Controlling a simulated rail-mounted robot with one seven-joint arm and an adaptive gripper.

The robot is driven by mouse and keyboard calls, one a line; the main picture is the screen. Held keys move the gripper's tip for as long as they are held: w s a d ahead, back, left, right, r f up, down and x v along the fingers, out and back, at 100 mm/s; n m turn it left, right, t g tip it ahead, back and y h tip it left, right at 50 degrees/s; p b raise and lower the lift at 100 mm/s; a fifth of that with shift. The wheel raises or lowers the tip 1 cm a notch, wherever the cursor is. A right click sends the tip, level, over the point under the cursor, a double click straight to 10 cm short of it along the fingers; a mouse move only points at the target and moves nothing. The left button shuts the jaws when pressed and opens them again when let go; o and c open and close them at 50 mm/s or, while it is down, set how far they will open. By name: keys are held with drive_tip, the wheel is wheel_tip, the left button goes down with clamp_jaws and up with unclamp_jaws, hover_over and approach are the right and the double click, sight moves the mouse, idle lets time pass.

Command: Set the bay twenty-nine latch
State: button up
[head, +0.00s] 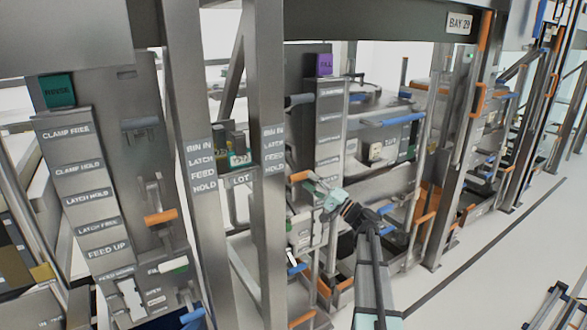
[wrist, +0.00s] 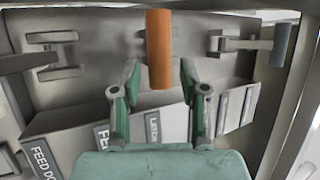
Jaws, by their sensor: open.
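My gripper (head: 316,188) has teal fingers and is at the bay's inner panel in the head view. In the wrist view my gripper (wrist: 160,80) is open, one finger on each side of an orange handle (wrist: 159,45). The handle's near end is between the fingertips, with a gap on both sides. In the head view this orange handle (head: 299,176) is just left of my fingers. A tilted label reading LATCH (wrist: 153,130) shows below the handle in the wrist view; the rest of its wording is hidden. A BAY 29 sign (head: 459,23) hangs at the upper right.
Steel posts (head: 266,100) stand left of my gripper, with BIN IN, LATCH, FEED and HOLD labels. A left panel carries another orange handle (head: 161,217). In the wrist view a grey-blue handle (wrist: 283,45) is at right. The floor (head: 470,275) at right is mostly clear.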

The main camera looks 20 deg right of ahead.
sight(293, 167)
drive_tip(key=p+x, duration=0.1)
drive_tip(key=x, duration=0.7)
clamp_jaws()
